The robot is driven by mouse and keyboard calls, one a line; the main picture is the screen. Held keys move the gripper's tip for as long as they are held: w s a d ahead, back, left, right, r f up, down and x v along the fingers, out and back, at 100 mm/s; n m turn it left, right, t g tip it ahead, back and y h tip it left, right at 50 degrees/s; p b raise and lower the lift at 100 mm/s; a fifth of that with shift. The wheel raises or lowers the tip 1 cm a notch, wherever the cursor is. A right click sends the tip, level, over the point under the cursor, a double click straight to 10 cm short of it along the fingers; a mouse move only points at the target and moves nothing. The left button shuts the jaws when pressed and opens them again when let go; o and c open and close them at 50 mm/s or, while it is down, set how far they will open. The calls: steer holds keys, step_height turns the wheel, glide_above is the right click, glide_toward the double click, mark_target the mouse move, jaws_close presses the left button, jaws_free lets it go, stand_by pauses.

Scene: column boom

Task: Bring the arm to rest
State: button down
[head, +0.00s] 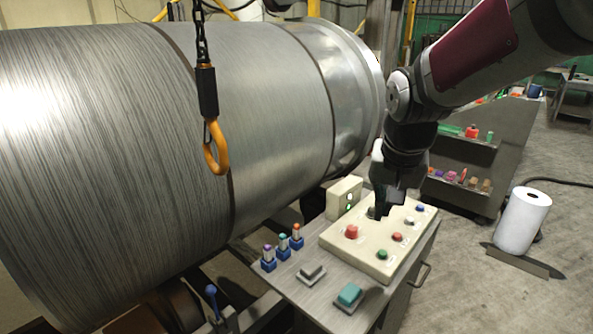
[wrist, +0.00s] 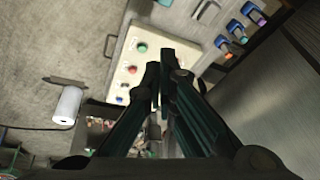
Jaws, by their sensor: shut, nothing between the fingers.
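My gripper (head: 381,212) is at the end of my arm, which reaches in from the upper right in the head view. It points down over the back part of a cream control panel (head: 338,240) with coloured buttons. In the wrist view the gripper (wrist: 160,78) is shut and empty, its dark fingers together in front of the panel (wrist: 125,65). A red button (head: 351,232) and a green button (head: 382,254) show on the panel. I cannot tell whether the fingertips touch the panel.
A large metal cylinder (head: 270,100) fills the left. An orange hook (head: 217,150) hangs in front of it. A small box with green lights (head: 344,197) stands behind the panel. A white roll (head: 523,222) stands on the floor at right. Open floor lies at the lower right.

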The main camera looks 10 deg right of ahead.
steer(key=s+a+r+n+t, duration=0.1)
steer(key=s+a+r+n, duration=0.1)
steer(key=s, duration=0.6)
steer(key=s+a+r+n+t+y, duration=0.1)
steer(key=s+a+r+n, duration=0.2)
steer(key=s+a, duration=0.4)
steer(key=shift+s+r+n, duration=0.15)
steer(key=shift+s+n, duration=0.5)
steer(key=shift+n, duration=0.05)
